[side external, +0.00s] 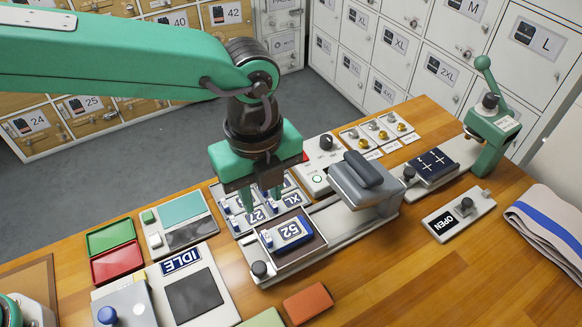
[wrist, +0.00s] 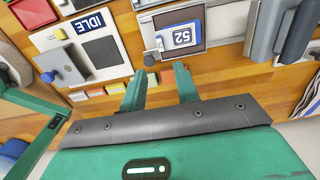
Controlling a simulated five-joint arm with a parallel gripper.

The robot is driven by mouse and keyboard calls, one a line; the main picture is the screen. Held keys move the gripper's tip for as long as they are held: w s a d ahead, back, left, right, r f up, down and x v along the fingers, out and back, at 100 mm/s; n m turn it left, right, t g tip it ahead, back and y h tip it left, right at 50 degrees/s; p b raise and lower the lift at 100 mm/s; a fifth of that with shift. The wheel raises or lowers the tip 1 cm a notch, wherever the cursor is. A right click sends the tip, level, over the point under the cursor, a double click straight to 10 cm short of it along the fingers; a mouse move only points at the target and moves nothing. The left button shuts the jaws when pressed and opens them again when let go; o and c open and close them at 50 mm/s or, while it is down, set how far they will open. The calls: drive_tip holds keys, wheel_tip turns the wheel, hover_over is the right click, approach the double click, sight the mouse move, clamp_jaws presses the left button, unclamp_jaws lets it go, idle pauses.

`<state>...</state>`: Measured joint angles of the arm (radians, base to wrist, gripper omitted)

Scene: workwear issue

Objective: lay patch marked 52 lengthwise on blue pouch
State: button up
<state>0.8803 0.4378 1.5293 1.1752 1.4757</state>
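The fingers also show in the wrist view (wrist: 161,72).
The tray (side external: 236,221) of marked patches is partly hidden by my gripper. A grey block (side external: 362,182) stands on the fixture's right part. The green lever press (side external: 490,122), OPEN sign (side external: 446,223) and folded cloth (side external: 548,228) are at right. The front right wood is clear.

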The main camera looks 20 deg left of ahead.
drive_tip(key=shift+r, duration=0.45)
idle(0.3)
drive_tip(key=w+a+r+n+t+h, duration=0.1)
drive_tip(key=a+r+n, duration=0.4)
drive_tip(key=a, duration=0.5)
drive_tip(key=w+a+r+n+t, duration=0.1)
drive_tip(key=a+r+n, duration=0.2)
drive_tip(key=a+n, duration=0.55)
drive_tip(key=s+a+n+t, duration=0.1)
drive_tip(key=s+a+n, duration=0.2)
drive_tip(key=a, duration=0.3)
drive_tip(key=s+a+f+n+t, duration=0.1)
drive_tip(key=s+a+n, duration=0.3)
drive_tip(key=a+n, duration=0.2)
drive_tip(key=s+a+f+n+t+y, duration=0.1)
drive_tip(key=s+a+n, duration=0.3)
drive_tip(key=a, duration=0.3)
drive_tip(key=shift+a+t, duration=0.3)
drive_tip(key=shift+a, duration=0.05)
drive_tip(key=shift+n, duration=0.25)
drive_tip(key=shift+c, duration=0.4)
